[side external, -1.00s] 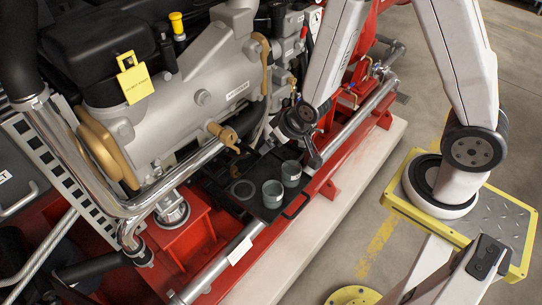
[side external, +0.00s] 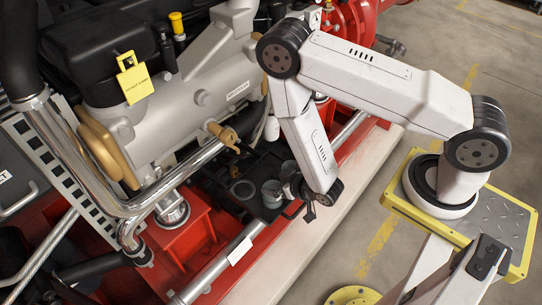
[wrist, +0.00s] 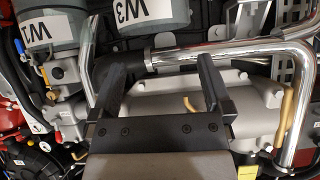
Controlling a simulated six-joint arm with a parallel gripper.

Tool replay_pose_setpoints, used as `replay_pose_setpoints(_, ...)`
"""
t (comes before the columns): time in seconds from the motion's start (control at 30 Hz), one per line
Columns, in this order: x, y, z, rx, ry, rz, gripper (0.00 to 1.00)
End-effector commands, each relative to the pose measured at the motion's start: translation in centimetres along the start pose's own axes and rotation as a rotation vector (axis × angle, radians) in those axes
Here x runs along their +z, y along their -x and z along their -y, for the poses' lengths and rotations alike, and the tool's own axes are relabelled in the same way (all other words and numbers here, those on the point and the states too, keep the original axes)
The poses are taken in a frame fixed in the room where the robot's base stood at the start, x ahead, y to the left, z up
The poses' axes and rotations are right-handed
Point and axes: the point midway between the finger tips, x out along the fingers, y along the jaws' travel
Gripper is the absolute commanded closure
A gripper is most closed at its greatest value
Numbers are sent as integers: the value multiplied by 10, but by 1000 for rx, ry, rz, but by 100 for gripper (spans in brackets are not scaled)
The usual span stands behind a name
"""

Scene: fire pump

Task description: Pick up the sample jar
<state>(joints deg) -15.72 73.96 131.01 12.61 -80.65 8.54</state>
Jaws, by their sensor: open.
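I cannot tell which is the sample jar. My gripper (wrist: 162,68) is open and empty between its black fingers.
An empty round recess (side external: 243,189) lies in the tray left of the jars. A chrome pipe (side external: 150,195) and the grey engine block (side external: 205,95) stand behind and left of the tray. A pale ledge (side external: 285,250) and open floor lie to the right.

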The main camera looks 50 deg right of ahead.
Motion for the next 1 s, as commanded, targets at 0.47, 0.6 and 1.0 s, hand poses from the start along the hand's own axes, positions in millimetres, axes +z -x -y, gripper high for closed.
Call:
replay_pose_setpoints(0.47, 52, 26, -6, -34, 52, -171, 0)
replay_pose_setpoints(0.6, 56, 30, -6, -40, 57, -191, 0)
replay_pose_setpoints(1.0, 53, 15, -6, -40, 55, -196, 0)
